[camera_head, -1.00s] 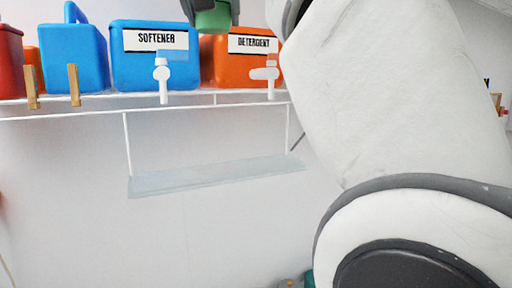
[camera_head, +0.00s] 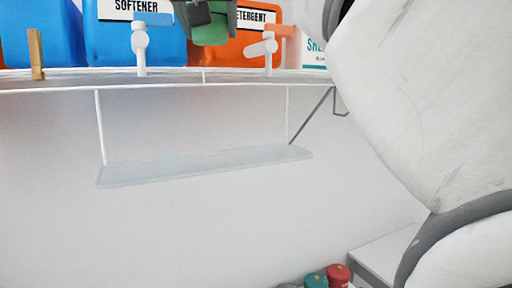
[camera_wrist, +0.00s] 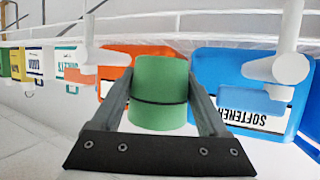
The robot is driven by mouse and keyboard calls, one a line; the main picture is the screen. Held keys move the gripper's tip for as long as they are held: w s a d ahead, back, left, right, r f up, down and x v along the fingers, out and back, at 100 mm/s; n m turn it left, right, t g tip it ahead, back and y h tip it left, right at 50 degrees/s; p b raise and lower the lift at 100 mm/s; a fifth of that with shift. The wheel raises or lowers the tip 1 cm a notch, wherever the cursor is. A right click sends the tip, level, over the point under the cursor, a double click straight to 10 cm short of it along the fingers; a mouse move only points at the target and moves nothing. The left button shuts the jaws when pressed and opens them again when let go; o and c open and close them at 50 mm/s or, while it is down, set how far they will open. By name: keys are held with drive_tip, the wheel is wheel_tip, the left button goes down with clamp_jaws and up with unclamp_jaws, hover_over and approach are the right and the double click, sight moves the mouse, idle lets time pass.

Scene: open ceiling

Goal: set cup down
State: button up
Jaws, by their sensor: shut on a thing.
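A green cup (camera_wrist: 160,80) with a dark band around it sits between the two fingers of my gripper (camera_wrist: 160,100) in the wrist view. The fingers are shut on its sides. In the head view the cup (camera_head: 214,30) shows at the top, held by my gripper (camera_head: 205,12), partly cut off by the frame edge. It is in front of the upper shelf, between the softener and detergent containers. A pale glass shelf (camera_head: 205,166) hangs below the upper shelf, empty. The cup is apart from it, higher up.
A blue softener container (camera_head: 110,45) and an orange detergent container (camera_head: 232,50) stand on the upper shelf (camera_head: 60,80). White taps (camera_head: 140,48) stick out in front of them. A wooden clothespin (camera_head: 36,54) stands at the left. Red (camera_head: 338,275) and teal (camera_head: 316,281) lids show low down.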

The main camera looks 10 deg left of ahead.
sight(214, 162)
wheel_tip(214, 162, down, 20)
drive_tip(key=b, duration=0.5)
drive_tip(key=shift+f+b, duration=0.15)
drive_tip(key=shift+b, duration=0.25)
drive_tip(key=shift+f, duration=0.15)
drive_tip(key=o, duration=1.2)
drive_tip(key=shift+r, duration=0.25)
